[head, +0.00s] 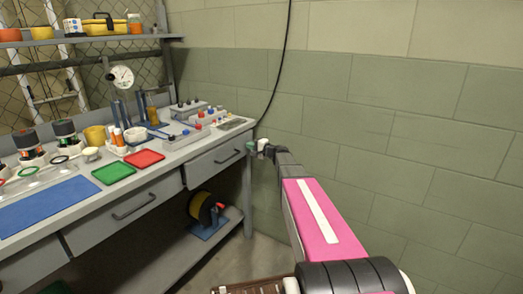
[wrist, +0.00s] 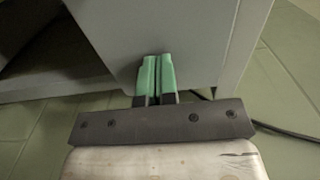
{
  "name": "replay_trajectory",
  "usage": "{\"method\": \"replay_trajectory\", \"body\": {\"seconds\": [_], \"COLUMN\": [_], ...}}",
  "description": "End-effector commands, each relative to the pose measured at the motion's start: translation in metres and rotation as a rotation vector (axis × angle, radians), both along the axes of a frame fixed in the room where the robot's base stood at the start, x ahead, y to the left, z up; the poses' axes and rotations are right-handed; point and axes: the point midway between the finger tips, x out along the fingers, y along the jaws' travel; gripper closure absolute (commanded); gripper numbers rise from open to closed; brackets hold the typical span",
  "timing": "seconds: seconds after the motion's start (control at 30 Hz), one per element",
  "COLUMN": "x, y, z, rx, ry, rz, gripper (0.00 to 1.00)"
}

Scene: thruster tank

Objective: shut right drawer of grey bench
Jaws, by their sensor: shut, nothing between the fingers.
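The grey bench (head: 90,205) runs along the left of the head view. The drawer front looks close to flush with the bench; I cannot tell whether a small gap is left. My gripper (head: 251,146) is at the right end of this drawer front, by the bench's corner. In the wrist view its green fingers (wrist: 158,72) are together and empty, pointing at a plain grey panel (wrist: 160,30). Whether they touch it is unclear.
Another drawer with a handle (head: 133,206) is left of it. The bench top holds a red tray (head: 144,158), a green tray (head: 114,173) and several small parts. A bench leg (head: 247,195) stands below my gripper. A green block wall (head: 400,130) is close on the right.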

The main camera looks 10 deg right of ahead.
Motion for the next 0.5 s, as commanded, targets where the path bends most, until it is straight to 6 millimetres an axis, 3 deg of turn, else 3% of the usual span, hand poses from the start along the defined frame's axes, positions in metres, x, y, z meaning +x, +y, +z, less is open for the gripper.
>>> {"method": "replay_trajectory", "body": {"seconds": [0.2, 0.5], "x": [0.020, 0.027], "y": [0.019, 0.027], "z": [0.000, 0.000], "rx": [0.000, 0.001], "ry": [0.000, -0.001], "rz": [0.000, 0.001], "gripper": [1.00, 1.00]}}
